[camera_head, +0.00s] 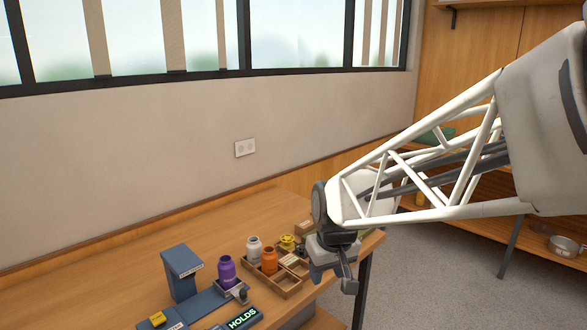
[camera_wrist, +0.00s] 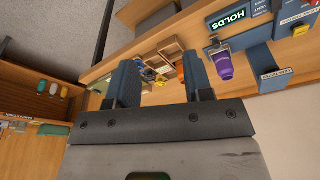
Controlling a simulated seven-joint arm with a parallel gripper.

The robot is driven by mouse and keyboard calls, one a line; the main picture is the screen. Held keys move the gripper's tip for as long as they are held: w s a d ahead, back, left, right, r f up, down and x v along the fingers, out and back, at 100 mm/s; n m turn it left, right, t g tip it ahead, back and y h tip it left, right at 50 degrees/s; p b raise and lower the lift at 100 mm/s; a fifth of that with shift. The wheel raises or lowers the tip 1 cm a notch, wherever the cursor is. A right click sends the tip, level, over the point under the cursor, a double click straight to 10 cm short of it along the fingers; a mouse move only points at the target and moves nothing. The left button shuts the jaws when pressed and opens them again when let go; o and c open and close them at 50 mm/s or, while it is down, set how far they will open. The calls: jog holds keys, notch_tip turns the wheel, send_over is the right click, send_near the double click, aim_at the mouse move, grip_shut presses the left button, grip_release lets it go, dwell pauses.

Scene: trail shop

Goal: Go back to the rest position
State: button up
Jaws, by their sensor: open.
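My gripper (camera_head: 335,278) hangs over the right end of the wooden table, beside a compartmented wooden tray (camera_head: 287,288). In the wrist view its two dark fingers (camera_wrist: 160,85) stand wide apart with nothing held between them. In the head view my arm reaches in from the right. An orange bottle (camera_head: 269,261) stands at the tray. A white bottle (camera_head: 254,248) stands behind it. A yellow item (camera_head: 287,242) is at the tray's back. A purple bottle (camera_head: 227,272) stands in a grey-blue fixture left of the tray; it also shows in the wrist view (camera_wrist: 223,65).
The wooden table (camera_head: 190,230) is bare toward the wall. A blue-grey post (camera_head: 181,273) stands left of the purple bottle. A lit "HOLDS" sign (camera_head: 243,318) and a yellow button (camera_head: 157,319) are at the front. Shelves (camera_head: 480,245) stand across the floor at the right.

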jog(key=s+d+m, duration=0.1)
jog(key=s+d, duration=0.2)
jog(key=s, duration=0.3)
jog(key=s+d+r+m, duration=0.1)
jog(key=s+d+m, duration=0.1)
jog(key=s+d, duration=0.2)
jog(key=s+d+r+m, duration=0.1)
jog(key=s+d, duration=0.3)
jog(key=s, duration=0.6)
jog(key=shift+s+d+r+h, duration=0.15)
jog(key=shift+s+d+h, duration=0.1)
jog(key=shift+h, duration=0.15)
